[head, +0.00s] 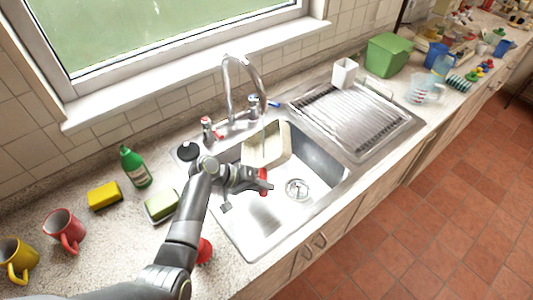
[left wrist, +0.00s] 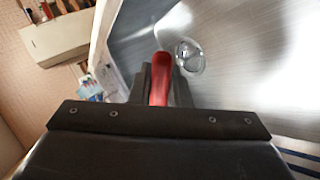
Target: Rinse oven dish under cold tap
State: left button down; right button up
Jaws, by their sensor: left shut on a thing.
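A cream oven dish (head: 253,158) stands tilted in the sink basin (head: 328,163), against its back wall and below the curved tap spout (head: 229,85). The tap has a blue-marked lever (head: 273,104) on the right and a red-marked one (head: 219,135) on the left. My left gripper (head: 258,182) is over the basin in front of the dish, shut on a red handle-like thing (head: 264,174). The red thing also shows between the fingers in the left wrist view (left wrist: 161,72). I cannot tell what it belongs to. My right gripper is not in view.
A ribbed drainer (head: 350,115) with a white cup (head: 345,72) lies right of the basin. A green bottle (head: 135,168), sponges (head: 103,196) and mugs (head: 64,230) stand on the left counter. A red object (head: 205,251) is partly behind my arm. The drain (head: 298,189) is clear.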

pick_arm(q)
jog(key=shift+d+r, duration=0.1)
dwell(0.3)
jog(key=shift+w+d, duration=0.1)
jog(key=shift+d, duration=0.25)
jog(key=shift+s+d+r+p, duration=0.15)
jog(key=shift+s+p, duration=0.65)
jog(key=shift+p, duration=0.1)
jog(key=s+d+p, duration=0.1)
jog(key=s+p, duration=0.3)
jog(key=s, duration=0.3)
jog(key=shift+s+d, duration=0.15)
dwell(0.3)
